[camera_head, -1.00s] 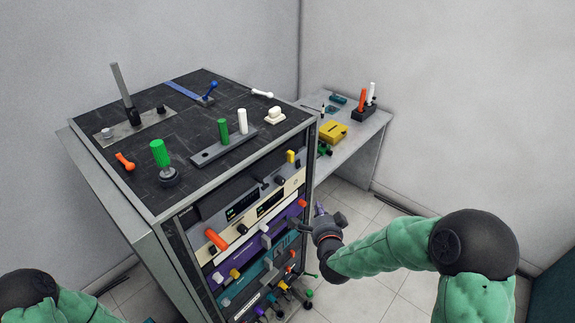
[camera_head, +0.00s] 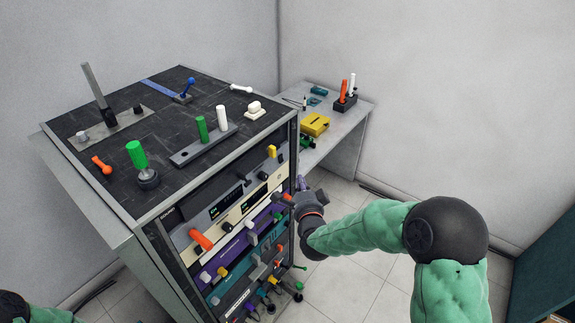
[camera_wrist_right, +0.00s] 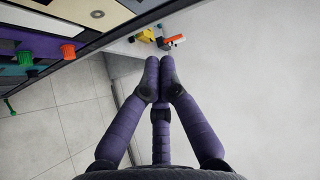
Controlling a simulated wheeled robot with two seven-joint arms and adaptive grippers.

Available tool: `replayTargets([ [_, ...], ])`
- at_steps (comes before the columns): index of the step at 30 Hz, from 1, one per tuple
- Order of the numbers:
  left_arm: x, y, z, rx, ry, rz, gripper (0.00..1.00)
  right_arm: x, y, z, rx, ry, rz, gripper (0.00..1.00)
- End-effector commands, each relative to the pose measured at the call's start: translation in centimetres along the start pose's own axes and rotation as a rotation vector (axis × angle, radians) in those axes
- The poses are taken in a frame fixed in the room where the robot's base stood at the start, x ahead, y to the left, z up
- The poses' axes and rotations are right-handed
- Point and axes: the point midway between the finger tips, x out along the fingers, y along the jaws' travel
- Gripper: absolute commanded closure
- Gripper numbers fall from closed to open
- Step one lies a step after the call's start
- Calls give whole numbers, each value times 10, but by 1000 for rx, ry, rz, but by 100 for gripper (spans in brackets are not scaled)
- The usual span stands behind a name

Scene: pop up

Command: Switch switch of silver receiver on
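The silver receiver (camera_head: 212,217) is the grey unit with a dark display at the top of the rack's front. A yellow switch (camera_head: 272,151) stands near its right end; I cannot tell its on or off position. My right gripper (camera_head: 301,184) is beside the rack's right front edge, right of and lower than the yellow switch in the head view. Its purple fingers (camera_wrist_right: 160,72) come together at the tips in the right wrist view, with nothing between them. In the head view, only part of my left arm shows at the lower left; its gripper is out of frame.
Below are a cream unit (camera_head: 249,212) and purple and teal units with several protruding knobs. An orange handle (camera_head: 201,240) sticks out at the left. The rack top (camera_head: 110,165) carries levers. A side table (camera_head: 345,125) stands behind. Floor right of the rack is clear.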

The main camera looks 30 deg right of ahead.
Motion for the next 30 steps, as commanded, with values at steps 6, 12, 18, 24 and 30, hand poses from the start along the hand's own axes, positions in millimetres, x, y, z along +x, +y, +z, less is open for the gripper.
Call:
replayTargets([
  [6,6,-2,0,0,0,0,60,40,1,0,0,1,-1,100],
  [12,10,-4,0,0,0,0,60,75,1,0,0,1,0,100],
  [18,12,-4,0,0,0,0,60,96,0,18,0,-2,-1,100],
  [24,13,-5,0,0,0,0,60,105,0,27,-1,-1,-1,100],
  [30,13,-5,0,0,0,0,60,106,0,28,-1,0,-1,100],
])
